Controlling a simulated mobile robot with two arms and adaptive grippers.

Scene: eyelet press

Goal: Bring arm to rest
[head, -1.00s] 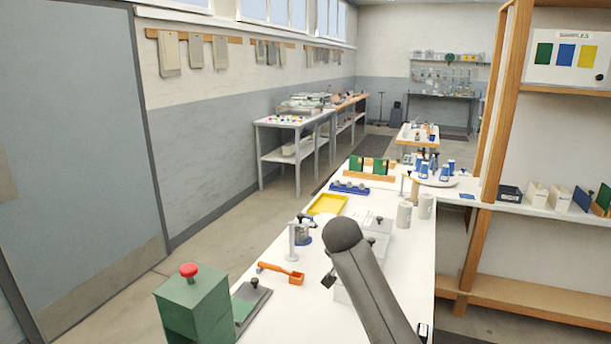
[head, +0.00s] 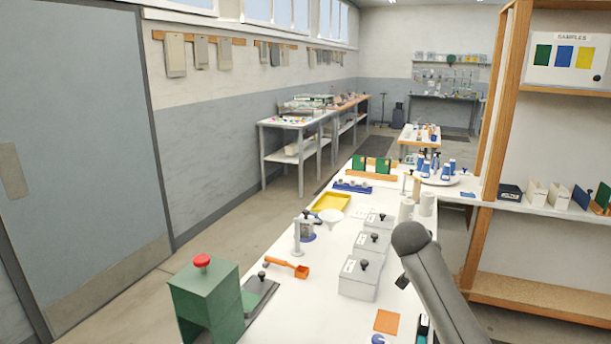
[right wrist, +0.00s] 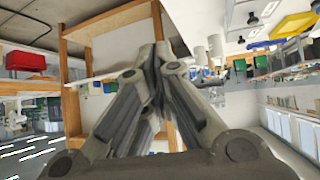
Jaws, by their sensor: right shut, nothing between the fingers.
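My right arm (head: 438,285) rises from the lower right of the head view, over the right edge of the white bench (head: 330,270). My right gripper (right wrist: 150,72) fills the middle of the right wrist view. Its fingers are shut together with nothing between them. In the head view, the gripper is mostly hidden behind the arm. My left gripper is in neither view.
Grey lidded boxes (head: 358,279) stand left of the arm. A green press with a red knob (head: 204,294) and an orange scoop (head: 287,267) are further left. An orange square (head: 387,321) lies near the arm. A wooden shelf post (head: 492,170) stands to the right.

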